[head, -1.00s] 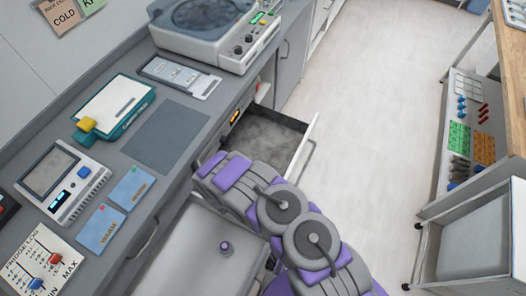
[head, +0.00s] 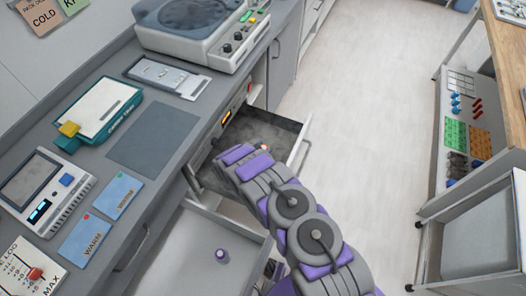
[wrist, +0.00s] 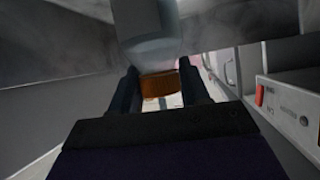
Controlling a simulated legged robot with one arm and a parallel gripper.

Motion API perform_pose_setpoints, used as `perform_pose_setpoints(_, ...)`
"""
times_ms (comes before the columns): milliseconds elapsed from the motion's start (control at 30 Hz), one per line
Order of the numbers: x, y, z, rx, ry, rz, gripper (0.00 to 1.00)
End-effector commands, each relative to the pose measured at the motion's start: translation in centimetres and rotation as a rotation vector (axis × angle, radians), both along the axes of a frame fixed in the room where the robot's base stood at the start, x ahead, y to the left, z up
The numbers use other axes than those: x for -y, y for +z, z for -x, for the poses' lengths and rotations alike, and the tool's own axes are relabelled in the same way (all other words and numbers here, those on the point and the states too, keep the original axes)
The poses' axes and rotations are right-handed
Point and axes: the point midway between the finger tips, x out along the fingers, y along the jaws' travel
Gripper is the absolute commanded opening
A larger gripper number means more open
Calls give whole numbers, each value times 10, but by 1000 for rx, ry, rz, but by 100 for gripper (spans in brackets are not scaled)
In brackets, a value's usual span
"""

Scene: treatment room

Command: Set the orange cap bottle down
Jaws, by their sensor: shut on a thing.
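The orange cap bottle shows in the wrist view, with its orange cap (wrist: 159,84) between the two fingers and its pale clear body (wrist: 150,38) reaching away past them. My gripper (wrist: 160,90) is shut on it. In the head view my arm reaches over the open upper drawer (head: 292,126), which has a dark grey floor and a white front. My gripper itself is hidden there by my arm. A small orange spot (head: 265,147) beside the arm's end may be the cap. I cannot tell whether the bottle touches the drawer floor.
A lower open drawer (head: 185,262) holds a small purple-capped bottle (head: 222,256). The counter carries a centrifuge-like machine (head: 200,25), a teal-edged device (head: 103,108), a grey mat (head: 155,135) and blue cards (head: 117,195). A wheeled cart (head: 475,185) stands right; the floor between is clear.

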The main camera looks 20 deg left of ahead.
Motion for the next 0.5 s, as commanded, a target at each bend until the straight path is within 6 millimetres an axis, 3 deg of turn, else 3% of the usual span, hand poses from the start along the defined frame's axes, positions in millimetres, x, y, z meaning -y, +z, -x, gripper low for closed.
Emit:
perform_pose_setpoints(33,0,-8,0,0,0,0,0)
perform_pose_setpoints(233,0,-6,0,1,-1,-1,0)
perform_pose_setpoints(267,0,-7,0,0,0,-1,47)
perform_pose_setpoints(500,0,-6,0,1,-1,-1,70)
